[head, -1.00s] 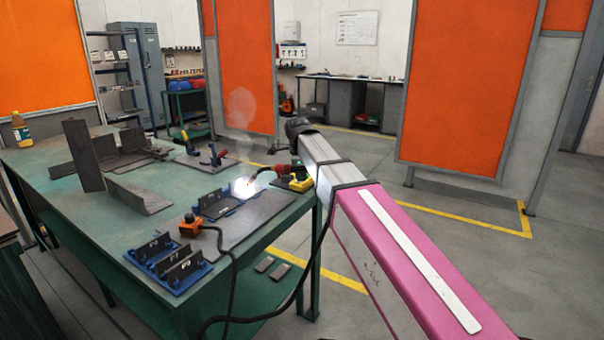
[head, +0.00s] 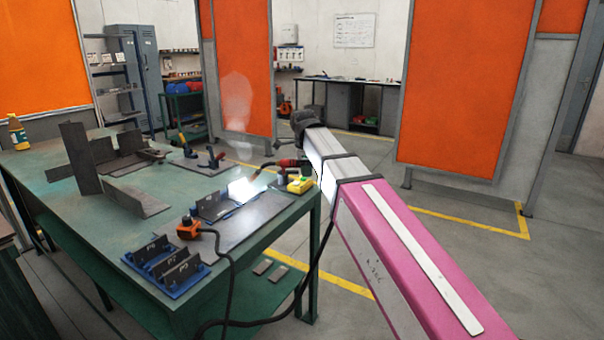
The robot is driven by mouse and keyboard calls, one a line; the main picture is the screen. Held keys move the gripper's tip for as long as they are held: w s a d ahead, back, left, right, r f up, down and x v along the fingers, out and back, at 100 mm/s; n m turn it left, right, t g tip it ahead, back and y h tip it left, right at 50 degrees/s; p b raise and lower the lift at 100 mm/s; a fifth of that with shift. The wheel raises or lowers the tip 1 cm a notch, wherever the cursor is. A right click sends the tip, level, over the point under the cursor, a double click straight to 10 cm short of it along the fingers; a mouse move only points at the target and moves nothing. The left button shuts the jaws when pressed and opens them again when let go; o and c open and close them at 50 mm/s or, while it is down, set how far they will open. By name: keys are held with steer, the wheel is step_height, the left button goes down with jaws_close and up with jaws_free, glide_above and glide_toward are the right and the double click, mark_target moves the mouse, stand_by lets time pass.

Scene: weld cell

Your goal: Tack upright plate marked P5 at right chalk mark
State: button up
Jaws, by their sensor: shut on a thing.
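My gripper (head: 298,166), partly hidden by my arm, is shut on a welding torch with a red handle (head: 287,163) at the table's right edge. Its nozzle points down left into a bright white arc glow (head: 243,189), with smoke rising above. The glow lies at the right end of a dark upright plate (head: 212,206) by a flat dark base plate (head: 238,228). Glare hides the joint and chalk marks; I cannot read this plate's mark. A blue rack (head: 176,284) at the front holds several dark upright plates (head: 178,268) with small white labels.
An orange clamp (head: 187,229) with a black cable sits left of the base plate. A yellow block (head: 300,185) is at the table's right edge.

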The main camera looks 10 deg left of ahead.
steer(key=shift+d+r, duration=0.1)
steer(key=shift+r, duration=3.05)
steer(key=shift+s, duration=0.1)
